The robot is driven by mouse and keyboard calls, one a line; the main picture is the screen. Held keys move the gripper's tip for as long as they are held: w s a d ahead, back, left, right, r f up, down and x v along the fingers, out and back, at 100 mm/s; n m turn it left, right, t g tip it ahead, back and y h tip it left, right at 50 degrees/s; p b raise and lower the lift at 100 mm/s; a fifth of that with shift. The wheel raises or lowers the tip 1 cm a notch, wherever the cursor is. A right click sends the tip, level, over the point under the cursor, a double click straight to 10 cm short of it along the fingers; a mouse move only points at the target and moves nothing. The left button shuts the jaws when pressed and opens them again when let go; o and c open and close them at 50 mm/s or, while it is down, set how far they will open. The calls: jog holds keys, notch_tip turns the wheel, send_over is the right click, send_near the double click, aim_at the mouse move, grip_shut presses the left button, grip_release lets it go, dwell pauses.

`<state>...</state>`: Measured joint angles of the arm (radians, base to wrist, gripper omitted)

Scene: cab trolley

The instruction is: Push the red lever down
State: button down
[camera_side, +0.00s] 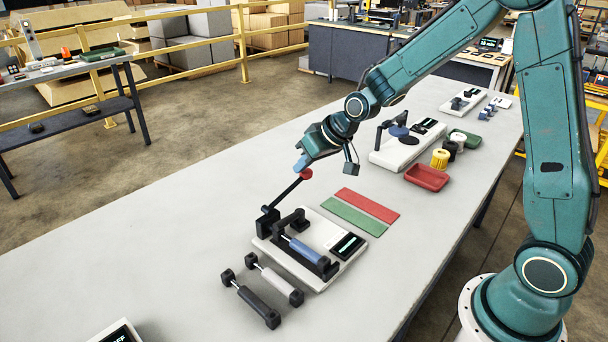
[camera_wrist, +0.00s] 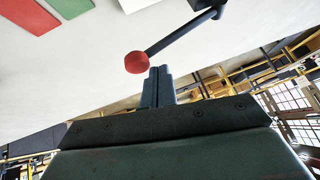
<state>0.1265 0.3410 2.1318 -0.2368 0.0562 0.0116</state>
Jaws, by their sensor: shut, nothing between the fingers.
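The red lever's round knob (camera_side: 306,174) tops a dark rod (camera_side: 286,194) that slants up and right from a black pivot block (camera_side: 267,222) on a white base plate (camera_side: 318,284). My gripper (camera_side: 299,166) is shut and empty, its fingertips right at the knob, above or beside it. In the wrist view the shut fingers (camera_wrist: 160,71) lie just below and right of the red knob (camera_wrist: 137,62) in the picture. The rod (camera_wrist: 178,33) runs up and right from it. I cannot tell whether fingers and knob touch.
The base plate also carries a blue roller (camera_side: 304,250) and a small display (camera_side: 347,246). Loose rollers (camera_side: 274,280) lie in front. Red (camera_side: 367,205) and green (camera_side: 353,217) strips lie behind, with a red tray (camera_side: 427,178) farther back.

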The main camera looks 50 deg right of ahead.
aim_at(307, 172)
jog(key=shift+d+f, duration=0.35)
jog(key=shift+f, duration=0.45)
jog(key=shift+d+f, duration=0.3)
jog(key=shift+f, duration=0.45)
dwell(2.5)
jog(key=shift+r, duration=0.15)
dwell(0.5)
jog(key=shift+a+r, duration=0.35)
jog(key=shift+r, duration=0.5)
jog(key=shift+a+r, duration=0.3)
jog(key=shift+r, duration=0.6)
jog(key=shift+a+r, duration=0.35)
jog(key=shift+r, duration=0.5)
jog(key=shift+r, duration=0.1)
jog(key=shift+a+r, duration=0.3)
jog(key=shift+r, duration=0.45)
jog(key=shift+a+r, duration=0.25)
jog(key=shift+r, duration=0.5)
jog(key=shift+a+r, duration=0.3)
jog(key=shift+r, duration=0.45)
